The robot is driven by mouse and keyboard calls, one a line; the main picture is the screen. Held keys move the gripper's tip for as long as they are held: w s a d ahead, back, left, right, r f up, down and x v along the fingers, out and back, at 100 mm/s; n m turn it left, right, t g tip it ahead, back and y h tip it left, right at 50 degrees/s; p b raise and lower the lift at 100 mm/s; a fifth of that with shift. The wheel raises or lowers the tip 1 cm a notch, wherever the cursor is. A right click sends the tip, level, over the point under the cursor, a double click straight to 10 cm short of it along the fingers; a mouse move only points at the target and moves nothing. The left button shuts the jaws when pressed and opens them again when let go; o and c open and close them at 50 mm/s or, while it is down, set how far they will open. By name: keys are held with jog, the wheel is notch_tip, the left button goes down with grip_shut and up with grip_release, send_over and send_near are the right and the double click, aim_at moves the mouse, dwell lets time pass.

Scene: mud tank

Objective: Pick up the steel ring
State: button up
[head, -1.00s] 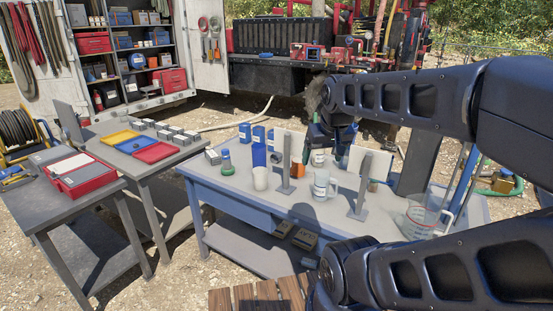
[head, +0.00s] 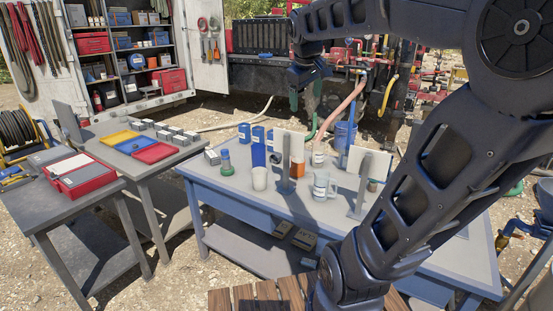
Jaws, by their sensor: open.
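My gripper (head: 305,90) hangs high above the back of the blue table (head: 225,186), fingers pointing down. It is open, with nothing seen between its fingers. It is well above the bench objects. I cannot pick out the steel ring for certain. A small dark round piece (head: 276,158) shows beside the left grey upright stand (head: 286,160), too small to identify. A second grey stand (head: 358,190) is at the right, partly in front of a white panel (head: 370,162). My arm hides the table's right part.
A white cup (head: 259,178), a labelled mug (head: 322,186), a blue cylinder (head: 258,153), a green-based flask (head: 226,161) and an orange block (head: 297,168) crowd the table. Coloured trays (head: 155,152) lie on the left table. The blue table's front left is clear.

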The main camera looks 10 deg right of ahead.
jog(key=w+a+r+n+h, duration=0.1)
jog(key=w+r+n, duration=0.15)
jog(key=w, duration=0.65)
jog(key=w+a+r+n, duration=0.2)
jog(key=w+n, duration=0.2)
jog(key=w, duration=0.4)
jog(key=n, duration=1.6)
send_over(276, 153)
jog(key=s+a, duration=0.3)
notch_tip(276, 153, down, 46)
jog(key=shift+m+g, duration=0.25)
jog(key=shift+g, duration=0.15)
jog(key=shift+w+d+x, duration=0.1)
jog(key=shift+d+x, duration=0.1)
jog(key=shift+x, duration=2.45)
jog(key=shift+w+d+x, duration=0.1)
jog(key=shift+d+x, duration=0.1)
jog(key=shift+x, duration=2.4)
jog(key=shift+r, duration=0.15)
